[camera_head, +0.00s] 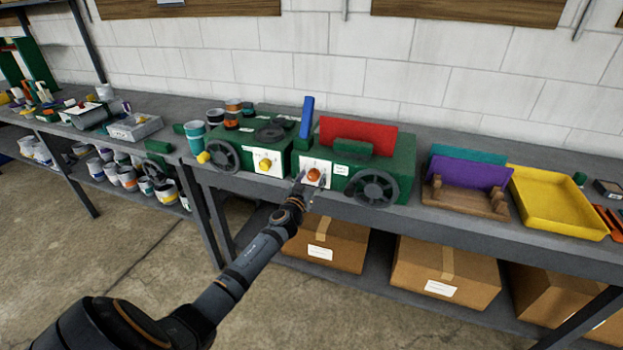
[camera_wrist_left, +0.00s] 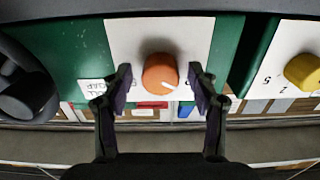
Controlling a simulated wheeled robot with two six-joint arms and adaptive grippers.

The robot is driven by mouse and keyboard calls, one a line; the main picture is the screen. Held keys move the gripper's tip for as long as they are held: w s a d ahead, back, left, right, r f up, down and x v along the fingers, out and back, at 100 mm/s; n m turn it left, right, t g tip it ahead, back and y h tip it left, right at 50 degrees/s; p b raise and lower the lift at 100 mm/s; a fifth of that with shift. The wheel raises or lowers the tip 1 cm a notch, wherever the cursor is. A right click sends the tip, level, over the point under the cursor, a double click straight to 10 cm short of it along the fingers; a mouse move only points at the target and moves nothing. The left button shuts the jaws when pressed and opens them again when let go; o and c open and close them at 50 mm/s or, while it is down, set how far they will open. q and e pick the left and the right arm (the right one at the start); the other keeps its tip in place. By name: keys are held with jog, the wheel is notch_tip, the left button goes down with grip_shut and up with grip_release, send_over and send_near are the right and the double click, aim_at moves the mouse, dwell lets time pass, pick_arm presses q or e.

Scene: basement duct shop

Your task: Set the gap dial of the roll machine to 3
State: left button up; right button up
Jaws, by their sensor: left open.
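The orange dial (camera_head: 313,175) sits on the white plate of a green machine with a red panel (camera_head: 357,135) and a black handwheel (camera_head: 373,188). In the left wrist view the orange dial (camera_wrist_left: 159,72) shows a white pointer mark towards the lower right. The label beside it (camera_wrist_left: 96,89) seems to read GAP; the dial's numbers are mostly hidden. My left gripper (camera_head: 310,184) is open, its fingers (camera_wrist_left: 162,95) on either side of the dial. I cannot tell whether they touch it. My right gripper is not in view.
A second green machine with a yellow dial (camera_head: 265,164) stands just left; that dial (camera_wrist_left: 304,71) is at the wrist view's right. A blue upright piece (camera_head: 307,116) stands between them. A wooden rack (camera_head: 465,201) and yellow tray (camera_head: 557,203) are right. Boxes (camera_head: 445,274) lie below.

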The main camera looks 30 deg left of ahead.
pick_arm(q)
jog(key=shift+c, duration=0.4)
jog(key=c, duration=1.1)
jog(key=shift+m, duration=0.3)
jog(key=m, duration=0.4)
jog(key=shift+m+b, duration=0.4)
jog(key=m, duration=0.6)
jog(key=shift+m, duration=0.3)
jog(key=o, duration=1.2)
